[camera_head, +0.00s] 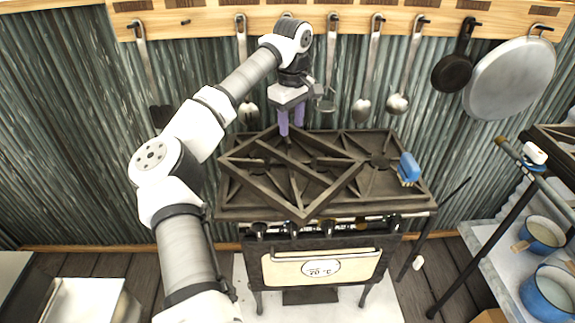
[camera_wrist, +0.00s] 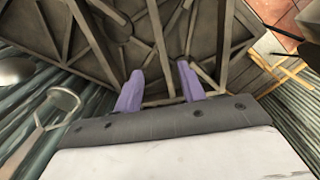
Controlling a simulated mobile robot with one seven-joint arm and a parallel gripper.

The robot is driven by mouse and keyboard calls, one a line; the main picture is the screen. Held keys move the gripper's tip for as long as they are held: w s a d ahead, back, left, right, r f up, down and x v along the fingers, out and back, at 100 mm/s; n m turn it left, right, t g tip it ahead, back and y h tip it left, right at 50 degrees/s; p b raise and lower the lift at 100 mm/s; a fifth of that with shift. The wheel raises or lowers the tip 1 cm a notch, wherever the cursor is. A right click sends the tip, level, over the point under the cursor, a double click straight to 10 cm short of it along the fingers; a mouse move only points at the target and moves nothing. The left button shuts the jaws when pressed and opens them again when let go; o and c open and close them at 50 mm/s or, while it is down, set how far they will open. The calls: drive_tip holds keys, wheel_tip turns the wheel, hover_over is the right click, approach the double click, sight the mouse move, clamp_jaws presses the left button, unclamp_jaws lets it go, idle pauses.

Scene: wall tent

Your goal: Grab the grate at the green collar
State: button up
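A dark square grate (camera_head: 300,205) lies turned at an angle on top of the stove (camera_head: 330,225), overlapping the stove's own grates. In the wrist view its ribs (camera_wrist: 160,45) fill the area beyond my fingers. My gripper (camera_head: 291,135) points down at the grate's far corner. Its two purple fingers, also in the wrist view (camera_wrist: 160,68), stand apart, with dark ribs visible between and beyond them. I cannot tell whether the fingertips touch the grate. I see no green collar in either view.
A blue brush (camera_head: 408,168) sits on the stove's right side. Spoons and pans (camera_head: 510,78) hang on the corrugated wall behind. A shelf with blue pots (camera_head: 545,232) stands at the right. The floor in front of the stove looks mostly clear.

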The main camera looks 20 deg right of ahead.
hover_over(291, 159)
wheel_tip(291, 159, down, 6)
drive_tip(key=shift+p, duration=0.3)
drive_tip(key=shift+s+a+f+p, duration=0.1)
drive_tip(key=shift+f+p, duration=0.3)
drive_tip(key=shift+f, duration=0.95)
drive_tip(key=shift+s+f+p, duration=0.1)
drive_tip(key=shift+f+p, duration=0.25)
drive_tip(key=shift+f, duration=0.95)
drive_tip(key=shift+w, duration=0.1)
clamp_jaws()
drive_tip(key=shift+r, duration=0.15)
